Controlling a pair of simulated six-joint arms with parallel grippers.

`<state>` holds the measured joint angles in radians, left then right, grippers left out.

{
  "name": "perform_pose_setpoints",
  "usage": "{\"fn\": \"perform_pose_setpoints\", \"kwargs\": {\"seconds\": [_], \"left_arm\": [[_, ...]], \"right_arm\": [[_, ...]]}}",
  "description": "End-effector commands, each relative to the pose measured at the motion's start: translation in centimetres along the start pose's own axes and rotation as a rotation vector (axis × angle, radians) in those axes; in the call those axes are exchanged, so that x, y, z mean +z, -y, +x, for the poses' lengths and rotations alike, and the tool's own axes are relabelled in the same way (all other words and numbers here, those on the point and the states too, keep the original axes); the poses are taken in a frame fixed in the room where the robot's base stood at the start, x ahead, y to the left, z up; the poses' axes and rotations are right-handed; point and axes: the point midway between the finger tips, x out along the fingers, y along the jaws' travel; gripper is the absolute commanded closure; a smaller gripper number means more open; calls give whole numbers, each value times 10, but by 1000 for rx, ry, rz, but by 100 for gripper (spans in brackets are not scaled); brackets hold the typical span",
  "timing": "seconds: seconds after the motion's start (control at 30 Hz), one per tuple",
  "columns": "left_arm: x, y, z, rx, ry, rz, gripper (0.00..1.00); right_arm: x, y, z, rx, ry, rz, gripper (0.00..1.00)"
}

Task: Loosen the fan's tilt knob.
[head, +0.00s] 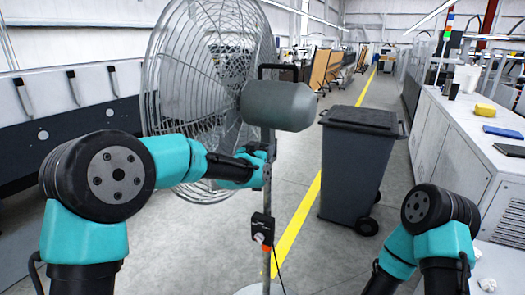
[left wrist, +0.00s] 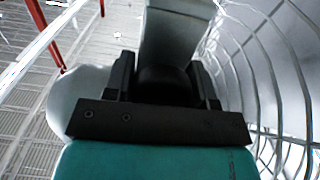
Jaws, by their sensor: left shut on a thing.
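The pedestal fan (head: 280,106) stands ahead, with a wire cage, a grey motor housing and an upright pole. My left gripper (head: 262,158) is at the top of the pole, just below the motor housing. In the left wrist view its two black fingers (left wrist: 164,82) are closed on a dark rounded thing between them, which is the tilt knob (left wrist: 165,76). The fingers and their mount hide most of the knob. In the head view I cannot make the knob out behind the gripper. My right arm shows at the lower right, but its gripper is out of view.
The fan cage (head: 190,75) is close beside my left arm. A control box (head: 262,229) with a cable hangs on the pole lower down. A dark wheeled bin (head: 355,165) stands right of the fan. A long grey cabinet (head: 450,150) lines the right side.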

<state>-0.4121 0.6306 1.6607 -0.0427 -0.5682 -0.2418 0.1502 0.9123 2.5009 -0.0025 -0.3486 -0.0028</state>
Motion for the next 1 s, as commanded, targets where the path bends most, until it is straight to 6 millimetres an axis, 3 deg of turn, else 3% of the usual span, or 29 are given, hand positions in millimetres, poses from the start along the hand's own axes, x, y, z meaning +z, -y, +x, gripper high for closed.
{"fn": "perform_pose_setpoints", "kwargs": {"seconds": [0.37,1.0], "left_arm": [[0,1,0,0,0,-217,73],[2,4,0,0,0,-817,73]], "right_arm": [[0,0,0,0,0,0,57],[0,0,0,0,0,0,57]]}}
